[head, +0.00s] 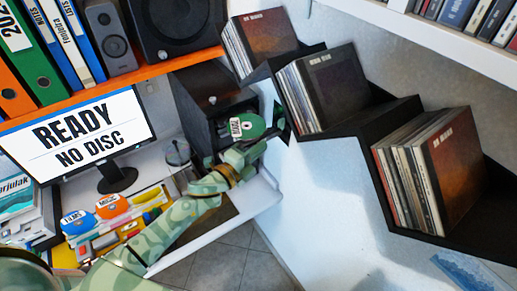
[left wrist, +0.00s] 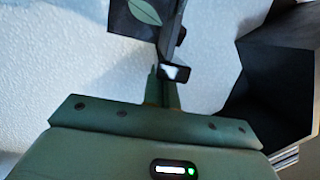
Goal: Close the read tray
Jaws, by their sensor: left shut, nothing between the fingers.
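My left gripper (head: 258,150) is shut and empty, in front of a black box-shaped unit (head: 207,88) at the back of the desk. A green rounded piece (head: 252,124) with a white label shows at the unit's front, just above the gripper; I cannot tell whether it is a disc or part of the tray. No read tray can be told apart clearly. In the left wrist view, the closed fingers (left wrist: 168,80) point at a thin dark upright part (left wrist: 172,35); contact cannot be told. My right gripper is not in view.
A monitor (head: 78,136) reads "READY NO DISC". Black stepped shelves (head: 375,125) with disc cases are close on the right and show in the left wrist view (left wrist: 265,90). Orange and blue labelled items (head: 112,206) lie on the desk below. White wall (head: 325,185) lies between.

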